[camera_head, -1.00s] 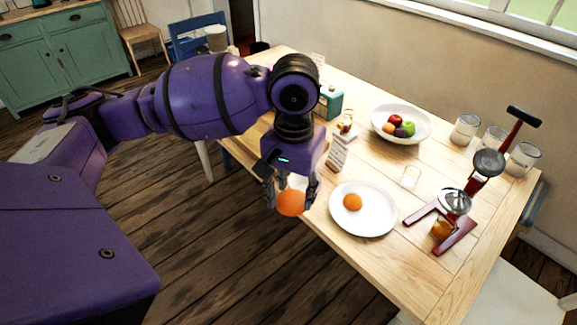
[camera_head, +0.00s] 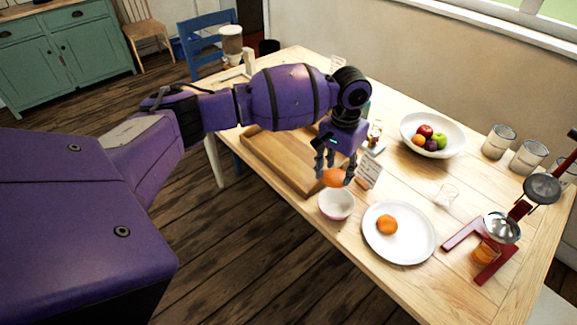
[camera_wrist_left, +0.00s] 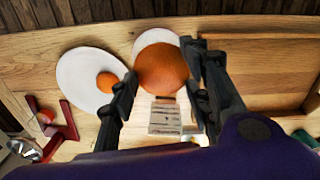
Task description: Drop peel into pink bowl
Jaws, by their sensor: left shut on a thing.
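My left gripper (camera_head: 335,176) is shut on a piece of orange peel (camera_head: 334,178), rounded and orange. The peel also shows between the fingers in the left wrist view (camera_wrist_left: 162,70). It is held above the table, just over the far side of the small pale pink-white bowl (camera_head: 337,205) in the head view. The bowl stands near the table's front edge and looks empty where its inside shows. In the wrist view the bowl (camera_wrist_left: 150,37) is mostly hidden behind the peel. My right gripper is not in view.
A white plate (camera_head: 385,252) with an orange fruit (camera_head: 387,224) is right of the bowl. A wooden board (camera_head: 270,165) lies to its left, a small printed card (camera_head: 370,171) behind.

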